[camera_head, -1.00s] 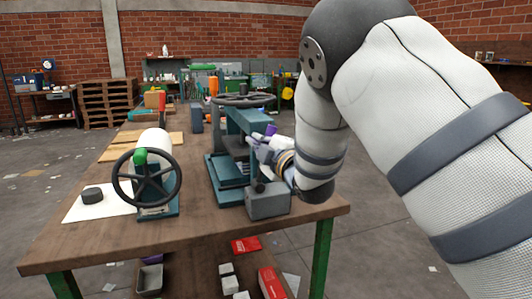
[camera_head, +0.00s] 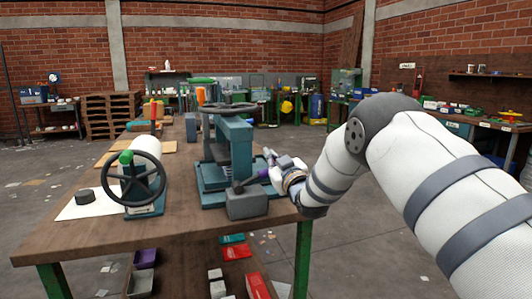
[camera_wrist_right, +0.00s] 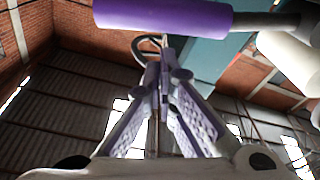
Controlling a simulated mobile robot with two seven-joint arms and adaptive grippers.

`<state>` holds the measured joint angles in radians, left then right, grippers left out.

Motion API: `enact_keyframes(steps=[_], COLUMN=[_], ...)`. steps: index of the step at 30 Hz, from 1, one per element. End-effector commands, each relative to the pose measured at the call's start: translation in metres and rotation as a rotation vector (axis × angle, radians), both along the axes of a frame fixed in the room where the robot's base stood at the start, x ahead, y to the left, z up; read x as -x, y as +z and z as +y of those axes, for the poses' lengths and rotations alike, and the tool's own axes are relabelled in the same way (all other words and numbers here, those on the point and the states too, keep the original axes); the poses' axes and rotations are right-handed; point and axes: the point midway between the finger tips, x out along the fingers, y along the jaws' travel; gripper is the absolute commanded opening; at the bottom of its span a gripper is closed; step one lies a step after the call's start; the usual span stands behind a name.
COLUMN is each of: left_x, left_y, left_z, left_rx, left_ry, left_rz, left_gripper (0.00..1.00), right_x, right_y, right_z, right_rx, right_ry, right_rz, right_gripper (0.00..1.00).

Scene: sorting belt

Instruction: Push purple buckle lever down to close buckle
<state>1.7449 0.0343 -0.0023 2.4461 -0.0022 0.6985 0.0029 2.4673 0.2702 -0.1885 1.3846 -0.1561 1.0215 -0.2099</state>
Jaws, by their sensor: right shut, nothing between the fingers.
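The purple lever grip (camera_head: 263,172) shows at the near right side of the teal press (camera_head: 228,145), above a grey block (camera_head: 246,201). In the right wrist view the purple grip (camera_wrist_right: 165,15) is a thick cylinder on a dark rod across the top. My right gripper (camera_head: 268,154) is beside the grip, at the table's right edge. Its fingers (camera_wrist_right: 161,80) are shut with nothing between them, and the grip is outside them. I cannot tell whether they touch it. The buckle itself cannot be made out. My left gripper is out of view.
A black handwheel (camera_head: 135,178) with a green knob and a white roll stand on the wooden table (camera_head: 185,228). A dark puck (camera_head: 85,196) lies on white paper at the left. Red and white boxes are below. Open floor lies to the right.

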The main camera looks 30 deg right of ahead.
Motion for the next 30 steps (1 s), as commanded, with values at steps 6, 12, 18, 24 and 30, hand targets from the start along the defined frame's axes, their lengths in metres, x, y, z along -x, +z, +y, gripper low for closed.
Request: enact_keyframes(steps=[6,12,18,24,30], left_x=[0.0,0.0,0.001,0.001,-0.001], left_y=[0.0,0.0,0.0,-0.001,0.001], left_z=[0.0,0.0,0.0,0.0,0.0], left_rx=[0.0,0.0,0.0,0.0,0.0], left_ry=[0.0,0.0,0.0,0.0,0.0], left_rz=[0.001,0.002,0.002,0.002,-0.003], left_gripper=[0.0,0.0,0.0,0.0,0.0], right_x=[0.002,0.003,0.003,0.003,0.003], right_y=[-0.01,-0.015,-0.016,-0.016,-0.012], right_z=[-0.008,-0.011,-0.012,-0.012,-0.011], right_rx=[-0.093,-0.134,-0.145,-0.145,-0.144], right_ry=[-0.001,-0.001,0.0,-0.001,-0.001], right_rz=[-0.021,-0.031,-0.034,-0.033,-0.034], right_gripper=[0.0,0.0,0.0,0.0,0.0])
